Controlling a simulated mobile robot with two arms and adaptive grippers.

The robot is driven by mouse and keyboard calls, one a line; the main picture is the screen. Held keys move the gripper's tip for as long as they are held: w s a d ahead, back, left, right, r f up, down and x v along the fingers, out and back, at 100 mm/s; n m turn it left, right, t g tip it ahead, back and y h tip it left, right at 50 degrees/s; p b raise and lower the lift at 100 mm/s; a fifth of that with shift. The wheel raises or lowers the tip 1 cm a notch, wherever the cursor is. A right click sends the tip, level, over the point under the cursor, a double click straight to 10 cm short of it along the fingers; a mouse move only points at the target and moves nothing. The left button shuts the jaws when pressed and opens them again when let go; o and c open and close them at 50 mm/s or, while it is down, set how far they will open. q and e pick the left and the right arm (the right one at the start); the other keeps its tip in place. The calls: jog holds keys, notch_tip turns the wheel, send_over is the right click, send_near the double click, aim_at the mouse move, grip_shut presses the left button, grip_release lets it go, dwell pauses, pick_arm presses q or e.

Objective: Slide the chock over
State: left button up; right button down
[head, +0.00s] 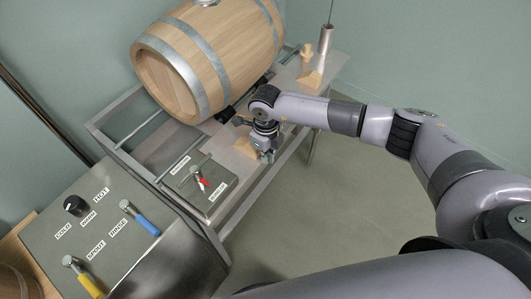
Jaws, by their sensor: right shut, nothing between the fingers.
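A wooden chock (246,148) lies on the steel rack's front plate, below the barrel. My right gripper (269,160) is shut and empty, pointing down right beside this chock, at its right side. The gripper partly hides the chock, and I cannot tell whether they touch. A second wooden chock (311,79) sits on the plate farther back to the right. The wooden barrel (205,62) with steel hoops lies on its side on the rack. My left gripper is not in view.
A small panel with a red lever (203,184) sits on the rack left of the gripper. A steel console with a black knob (75,206), a blue handle (146,225) and a yellow handle (88,284) stands at lower left. A steel tube (325,40) rises behind. Floor at right is clear.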

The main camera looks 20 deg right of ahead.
aim_at(245, 142)
dwell(0.3)
jog(key=w+a+b, duration=0.1)
jog(key=w+b, duration=0.1)
jog(key=w+a+b, duration=0.3)
jog(key=b, duration=0.2)
jog(key=shift+w+a+f, duration=0.2)
jog(key=shift+w+f, duration=0.05)
jog(key=shift+w, duration=0.15)
jog(key=shift+w+a+r, duration=0.1)
jog(key=shift+w+a, duration=0.05)
jog(key=shift+w, duration=0.05)
jog(key=shift+r, duration=0.2)
